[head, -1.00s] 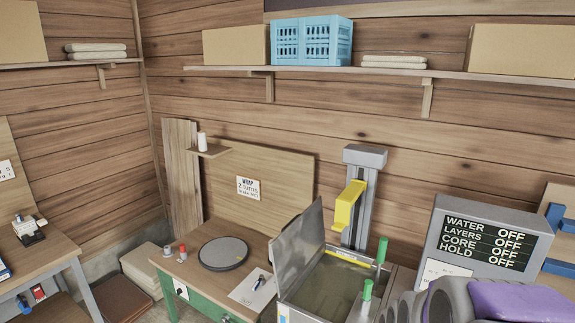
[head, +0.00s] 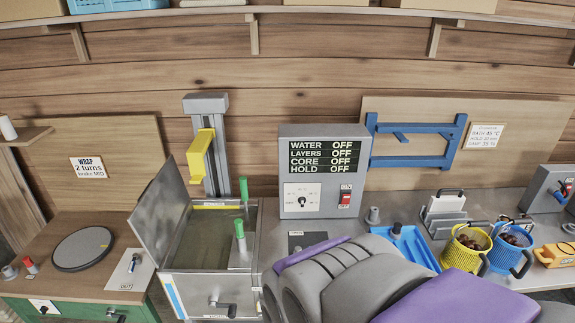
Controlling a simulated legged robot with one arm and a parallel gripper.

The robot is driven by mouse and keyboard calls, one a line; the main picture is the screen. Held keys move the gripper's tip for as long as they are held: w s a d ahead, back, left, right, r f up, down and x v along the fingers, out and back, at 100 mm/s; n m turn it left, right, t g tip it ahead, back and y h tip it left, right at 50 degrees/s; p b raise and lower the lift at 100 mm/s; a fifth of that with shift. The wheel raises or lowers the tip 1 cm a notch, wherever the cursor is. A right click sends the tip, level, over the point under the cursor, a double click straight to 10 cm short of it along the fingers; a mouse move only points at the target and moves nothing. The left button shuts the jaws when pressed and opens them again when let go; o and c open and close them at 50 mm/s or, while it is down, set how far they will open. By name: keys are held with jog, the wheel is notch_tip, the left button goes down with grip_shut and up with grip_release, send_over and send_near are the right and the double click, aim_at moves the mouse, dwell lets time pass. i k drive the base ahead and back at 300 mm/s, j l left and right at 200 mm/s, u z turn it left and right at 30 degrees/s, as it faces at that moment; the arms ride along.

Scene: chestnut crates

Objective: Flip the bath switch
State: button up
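A grey control box (head: 283,150) stands behind the bench, right of the open bath. Its dark display (head: 324,157) reads OFF for WATER, LAYERS, CORE and HOLD. A red rocker switch (head: 344,199) sits at the lower right of the box's front, below a small label I cannot read clearly. It is the likely bath switch. A white dial plate (head: 301,200) with a black knob is left of it. The metal bath (head: 210,260) has its lid (head: 160,222) raised and green-handled items in it. My gripper is not distinguishable; only my grey and purple arm shows in front.
A blue rack (head: 415,160) hangs on the back board. A blue tray (head: 411,247), a yellow basket (head: 463,255) and a blue basket (head: 512,243) stand right of the box. A yellow-fronted lift (head: 199,155) rises behind the bath. My arm covers the bench front.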

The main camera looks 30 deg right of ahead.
aim_at(346, 198)
jog(key=z, duration=1.2)
